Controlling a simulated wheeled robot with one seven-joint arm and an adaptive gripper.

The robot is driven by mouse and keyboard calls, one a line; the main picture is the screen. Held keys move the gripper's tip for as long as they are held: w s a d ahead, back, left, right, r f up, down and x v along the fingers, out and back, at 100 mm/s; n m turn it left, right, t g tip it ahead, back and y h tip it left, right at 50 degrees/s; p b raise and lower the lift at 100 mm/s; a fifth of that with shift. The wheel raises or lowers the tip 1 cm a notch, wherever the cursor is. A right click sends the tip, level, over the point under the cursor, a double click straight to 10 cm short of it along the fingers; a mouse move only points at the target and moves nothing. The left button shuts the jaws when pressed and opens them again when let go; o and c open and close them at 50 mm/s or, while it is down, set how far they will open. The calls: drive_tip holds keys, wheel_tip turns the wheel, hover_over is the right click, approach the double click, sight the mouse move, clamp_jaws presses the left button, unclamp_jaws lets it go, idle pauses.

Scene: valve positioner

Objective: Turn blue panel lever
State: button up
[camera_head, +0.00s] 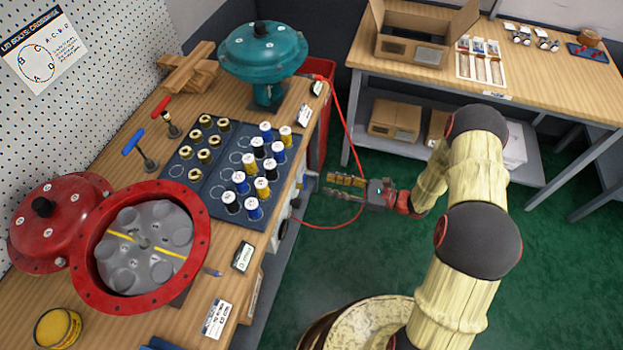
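A blue T-shaped handle (133,142) stands on a short stem at the left of the wooden bench, beside a similar red handle (161,107). The bench's front face is mostly hidden by the steep viewing angle.
A dark tray (215,185) with brass rings and several capped cylinders lies on the bench. A red round housing (88,265) and a teal actuator (262,55) stand there too. A red hose (357,110) loops near my gripper. Another table (560,90) stands at the back right.

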drive_tip(key=b+x, duration=0.1)
drive_tip(key=x, duration=0.6)
drive_tip(key=shift+a+b, duration=0.3)
drive_tip(key=shift+b, duration=0.05)
drive_tip(key=shift+f, duration=0.1)
drive_tip(key=c, duration=0.7)
clamp_jaws()
